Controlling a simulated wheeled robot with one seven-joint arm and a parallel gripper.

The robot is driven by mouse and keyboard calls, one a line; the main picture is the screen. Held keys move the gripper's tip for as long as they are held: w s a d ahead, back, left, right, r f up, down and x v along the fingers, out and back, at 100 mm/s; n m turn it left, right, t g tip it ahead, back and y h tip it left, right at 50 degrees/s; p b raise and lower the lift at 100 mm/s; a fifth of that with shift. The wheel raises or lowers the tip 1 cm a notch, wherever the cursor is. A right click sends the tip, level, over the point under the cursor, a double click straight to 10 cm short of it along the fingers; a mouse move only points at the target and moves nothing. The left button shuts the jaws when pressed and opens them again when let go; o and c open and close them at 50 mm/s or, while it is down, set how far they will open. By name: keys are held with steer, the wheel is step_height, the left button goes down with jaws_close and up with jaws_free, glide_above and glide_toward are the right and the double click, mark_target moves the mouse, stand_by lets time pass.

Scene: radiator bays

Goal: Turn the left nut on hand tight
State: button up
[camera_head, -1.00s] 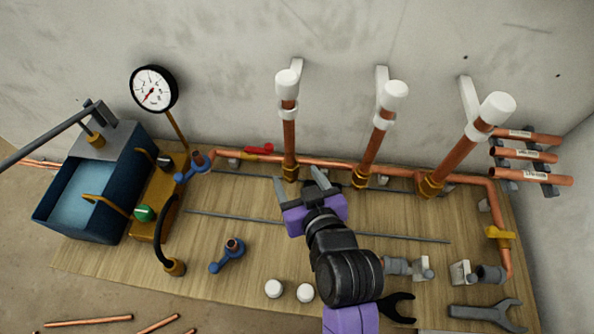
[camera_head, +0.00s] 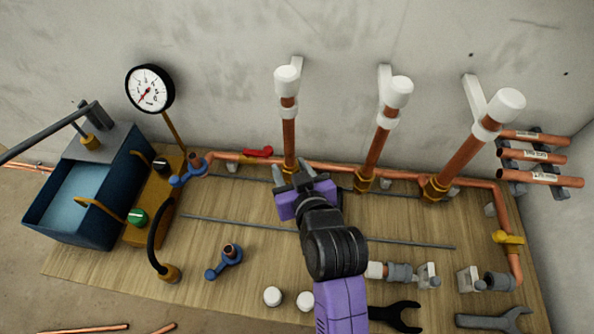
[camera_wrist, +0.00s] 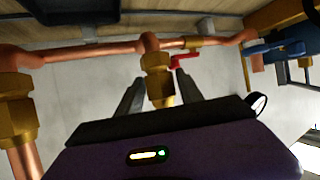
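The left nut is brass and sits at the foot of the left copper riser (camera_head: 289,138), where it meets the horizontal copper pipe (camera_head: 330,168). In the head view my gripper (camera_head: 291,172) is at this foot and mostly hides the nut. In the wrist view the brass left nut (camera_wrist: 156,66) shows between the two grey fingers of my gripper (camera_wrist: 158,92). The fingers are open, one on each side, with narrow gaps visible. I cannot tell whether either finger touches the nut.
The middle riser's brass nut (camera_head: 363,180) and right riser's brass nut (camera_head: 435,188) stand to the right. A red valve lever (camera_head: 258,152) is close on the left. A blue pump tank (camera_head: 85,205) and gauge (camera_head: 150,89) stand farther left. A grey rod (camera_head: 225,224) lies on the board.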

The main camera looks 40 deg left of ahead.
steer(key=c, duration=0.6)
steer(key=shift+m+t+h+p, duration=0.4)
steer(key=shift+m+p, duration=0.1)
steer(key=shift+p, duration=0.45)
steer(key=shift+m+t+p, duration=0.4)
steer(key=shift+p, duration=0.2)
steer(key=shift+m+t+h, duration=0.3)
steer(key=shift+m+h, duration=0.1)
steer(key=shift+h, duration=0.2)
steer(key=shift+f, duration=0.1)
